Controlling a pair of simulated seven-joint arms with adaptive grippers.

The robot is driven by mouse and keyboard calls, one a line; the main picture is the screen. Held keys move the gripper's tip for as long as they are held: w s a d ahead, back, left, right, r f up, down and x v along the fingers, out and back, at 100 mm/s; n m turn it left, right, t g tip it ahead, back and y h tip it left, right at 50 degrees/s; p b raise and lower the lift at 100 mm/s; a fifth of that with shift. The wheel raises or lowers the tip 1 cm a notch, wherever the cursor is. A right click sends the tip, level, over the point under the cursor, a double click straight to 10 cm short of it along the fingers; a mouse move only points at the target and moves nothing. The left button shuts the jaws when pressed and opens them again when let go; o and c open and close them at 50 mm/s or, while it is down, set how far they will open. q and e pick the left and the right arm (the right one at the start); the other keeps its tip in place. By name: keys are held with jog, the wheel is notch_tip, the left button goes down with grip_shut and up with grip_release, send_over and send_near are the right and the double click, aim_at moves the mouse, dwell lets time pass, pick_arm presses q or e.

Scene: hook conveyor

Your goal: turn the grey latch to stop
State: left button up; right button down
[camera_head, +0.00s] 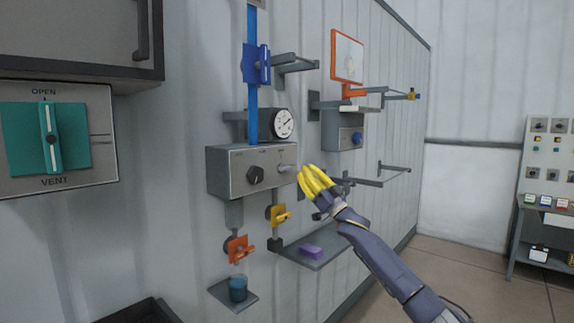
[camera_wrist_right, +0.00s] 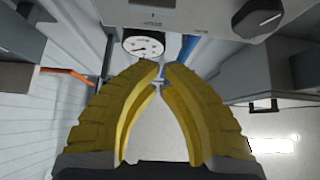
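The grey latch (camera_head: 287,168) is a small lever at the right end of the front of a grey box (camera_head: 228,172) on the wall. The box also has a black knob (camera_head: 255,175). My right gripper (camera_head: 304,172) has yellow fingers, with the tips close to the latch on its right. Whether they touch it I cannot tell. In the right wrist view the fingertips (camera_wrist_right: 162,72) come together almost to touching, and nothing shows held between them. I cannot make out the latch there; the box (camera_wrist_right: 190,14) and knob (camera_wrist_right: 258,18) show at the top. My left gripper is out of view.
A round gauge (camera_head: 283,123) sits above the box, beside a blue vertical bar (camera_head: 252,110). Orange (camera_head: 238,249) and yellow (camera_head: 278,215) handles are below. A shelf with a purple block (camera_head: 311,252) lies under my right arm. Brackets project from the wall behind.

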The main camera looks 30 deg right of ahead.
notch_tip(320, 180, up, 6)
send_over(285, 168)
jog(key=s, duration=0.1)
jog(key=shift+s+d+f, duration=0.1)
jog(key=shift+s+f, duration=0.05)
jog(key=shift+f, duration=0.8)
jog(key=shift+s+d+f, duration=0.1)
jog(key=shift+f, duration=0.85)
jog(key=shift+n, duration=0.4)
jog(key=shift+a+n+g+y, duration=0.1)
jog(key=shift+n+g+y, duration=0.25)
jog(key=shift+y, duration=0.25)
